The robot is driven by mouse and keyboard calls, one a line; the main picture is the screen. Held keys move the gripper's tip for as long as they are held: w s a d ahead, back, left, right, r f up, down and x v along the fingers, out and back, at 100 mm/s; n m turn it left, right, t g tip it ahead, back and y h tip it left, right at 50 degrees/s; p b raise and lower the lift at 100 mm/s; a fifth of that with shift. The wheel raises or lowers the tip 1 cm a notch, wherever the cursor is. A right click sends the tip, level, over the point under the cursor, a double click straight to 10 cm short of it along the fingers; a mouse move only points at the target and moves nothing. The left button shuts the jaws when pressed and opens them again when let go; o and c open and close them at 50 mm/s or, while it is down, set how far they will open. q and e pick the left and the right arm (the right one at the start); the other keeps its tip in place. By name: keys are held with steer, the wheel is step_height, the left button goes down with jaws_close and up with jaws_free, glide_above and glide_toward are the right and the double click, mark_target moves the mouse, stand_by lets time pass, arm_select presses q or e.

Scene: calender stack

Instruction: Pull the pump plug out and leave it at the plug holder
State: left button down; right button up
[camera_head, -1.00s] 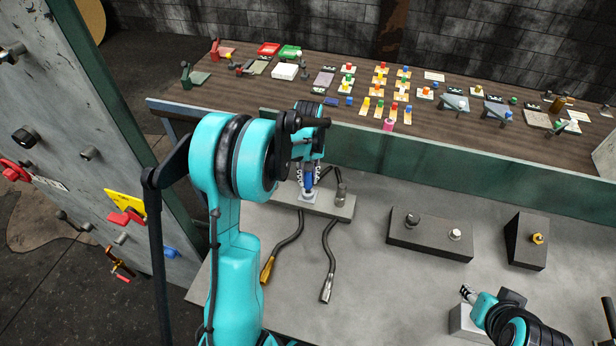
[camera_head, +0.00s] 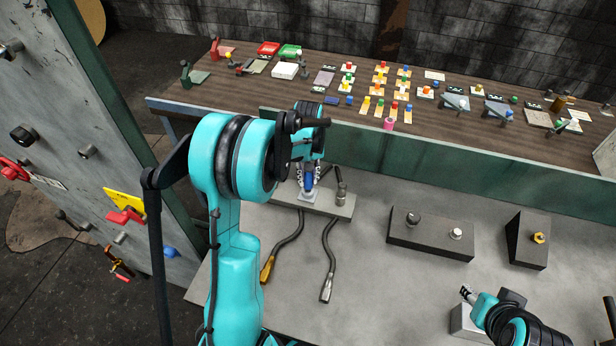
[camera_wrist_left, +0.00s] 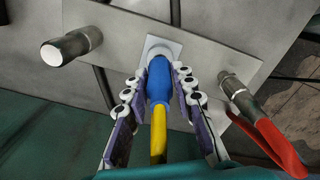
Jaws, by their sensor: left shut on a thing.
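The pump plug (camera_wrist_left: 159,82) is blue with a yellow cable (camera_wrist_left: 158,135) and stands at a light square plate (camera_wrist_left: 160,47) on a grey slab. In the head view the plug (camera_head: 308,182) also stands at its plate. My left gripper (camera_wrist_left: 158,98) is shut on the plug, one finger on each side. It also shows in the head view (camera_head: 308,178). A metal peg (camera_head: 341,193) stands on the slab; I cannot tell if it is the plug holder. My right gripper (camera_head: 467,293) is at lower right, away from the plug; its opening is too small to judge.
A fitting with a red hose or handle (camera_wrist_left: 270,140) is beside the gripper. A dark box with knobs (camera_head: 430,236) and a wedge block (camera_head: 527,241) stand to the right. A green panel (camera_head: 420,163) runs behind.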

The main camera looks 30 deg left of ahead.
arm_select(q)
steer(key=shift+f+b, duration=0.8)
steer(key=shift+f, duration=0.3)
steer(key=c, duration=1.2)
jaws_free()
steer(key=shift+o, duration=0.4)
steer(key=shift+o, duration=1.2)
steer(key=shift+r+p, duration=2.35)
steer(key=shift+r, duration=1.2)
